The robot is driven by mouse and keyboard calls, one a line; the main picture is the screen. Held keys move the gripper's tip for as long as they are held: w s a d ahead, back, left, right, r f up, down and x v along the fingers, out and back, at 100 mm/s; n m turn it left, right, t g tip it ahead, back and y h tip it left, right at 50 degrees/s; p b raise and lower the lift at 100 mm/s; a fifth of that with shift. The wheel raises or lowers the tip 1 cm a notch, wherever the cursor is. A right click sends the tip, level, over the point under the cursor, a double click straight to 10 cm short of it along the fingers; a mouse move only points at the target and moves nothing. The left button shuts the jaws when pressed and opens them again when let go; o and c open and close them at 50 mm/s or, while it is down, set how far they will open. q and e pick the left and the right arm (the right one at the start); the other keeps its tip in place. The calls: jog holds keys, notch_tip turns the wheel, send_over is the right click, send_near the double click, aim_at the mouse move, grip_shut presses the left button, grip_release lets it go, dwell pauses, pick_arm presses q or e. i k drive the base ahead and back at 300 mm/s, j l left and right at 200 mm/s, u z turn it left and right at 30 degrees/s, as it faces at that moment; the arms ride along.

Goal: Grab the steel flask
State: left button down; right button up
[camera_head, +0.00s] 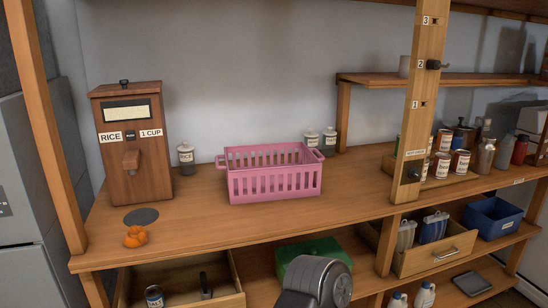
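A steel flask (485,158) with a narrow neck stands upright on the wooden counter at the right, behind the front post's right side. Labelled cans (461,163) stand to its left, and a red bottle (520,149) stands to its right. Neither of my grippers shows in this view. A grey rounded part of my own arm shows at the bottom middle, well to the left of and below the flask.
A pink basket (275,183) stands mid-counter, with a wooden rice dispenser (135,150) at the left. A wooden post (418,120) rises left of the cans. Below the counter are an open drawer (437,262) and a blue bin (492,220).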

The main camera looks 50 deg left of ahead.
aim_at(485, 151)
jog(key=i+u, duration=0.3)
jog(key=i, duration=0.15)
jog(key=i+l+u, duration=0.15)
jog(key=i+u, duration=0.2)
jog(key=i+l+u, duration=0.3)
jog(key=i, duration=0.25)
